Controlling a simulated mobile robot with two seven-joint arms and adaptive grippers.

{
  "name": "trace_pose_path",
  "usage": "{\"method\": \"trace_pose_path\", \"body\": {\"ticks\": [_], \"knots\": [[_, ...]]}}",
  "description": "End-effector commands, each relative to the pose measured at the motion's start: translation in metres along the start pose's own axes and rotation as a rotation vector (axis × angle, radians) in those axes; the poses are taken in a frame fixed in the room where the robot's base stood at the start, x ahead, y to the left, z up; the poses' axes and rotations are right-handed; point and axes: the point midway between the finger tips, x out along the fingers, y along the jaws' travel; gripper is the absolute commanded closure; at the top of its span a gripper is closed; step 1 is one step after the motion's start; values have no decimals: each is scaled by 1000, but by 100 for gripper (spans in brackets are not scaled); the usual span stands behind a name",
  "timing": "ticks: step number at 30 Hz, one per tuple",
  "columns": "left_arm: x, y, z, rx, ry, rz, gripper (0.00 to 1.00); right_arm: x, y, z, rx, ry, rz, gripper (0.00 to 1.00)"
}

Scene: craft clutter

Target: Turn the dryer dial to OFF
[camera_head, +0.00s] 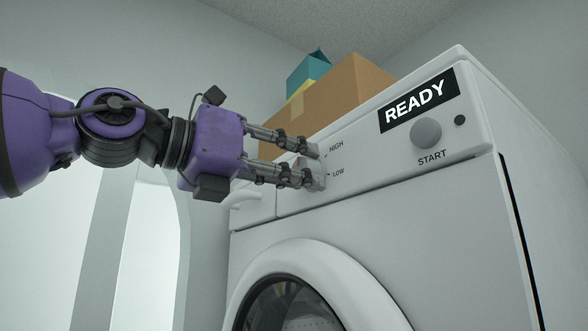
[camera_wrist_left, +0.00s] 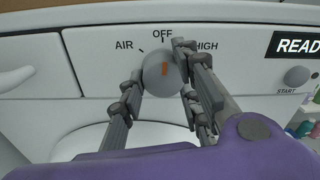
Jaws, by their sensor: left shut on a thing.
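The dryer (camera_head: 300,225) has a round grey dial (camera_head: 316,176) on its front panel, mostly covered by my fingers in the head view. In the left wrist view the dial (camera_wrist_left: 157,84) shows an orange mark that points nearly straight up, towards the OFF label (camera_wrist_left: 162,34). AIR (camera_wrist_left: 124,45) is printed to its upper left and HIGH (camera_wrist_left: 207,46) to its upper right. In the head view the LOW label (camera_head: 338,173) also shows. My left gripper (camera_head: 314,164) is shut on the dial, one finger on each side. My right gripper is not in view.
A START button (camera_head: 426,133) and a READY display (camera_head: 416,101) sit right of the dial. The round door (camera_head: 315,262) is below. Cardboard and teal boxes (camera_head: 335,95) stand on top. Several bottles (camera_wrist_left: 301,129) stand at the far right of the left wrist view.

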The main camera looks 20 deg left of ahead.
Motion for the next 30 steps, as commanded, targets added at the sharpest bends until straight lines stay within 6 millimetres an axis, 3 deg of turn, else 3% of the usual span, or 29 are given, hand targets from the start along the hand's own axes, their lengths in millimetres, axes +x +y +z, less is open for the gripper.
{"method": "trace_pose_path", "body": {"ticks": [1,17,18,21,30], "knots": [[-2,0,6,-9,-16,1,95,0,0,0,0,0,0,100],[-2,1,6,-28,-16,1,95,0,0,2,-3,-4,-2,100],[-2,1,6,-28,-16,1,65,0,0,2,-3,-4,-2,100],[-1,1,5,-28,-14,1,54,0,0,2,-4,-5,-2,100],[-1,1,2,-28,-6,0,54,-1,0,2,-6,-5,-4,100]]}}
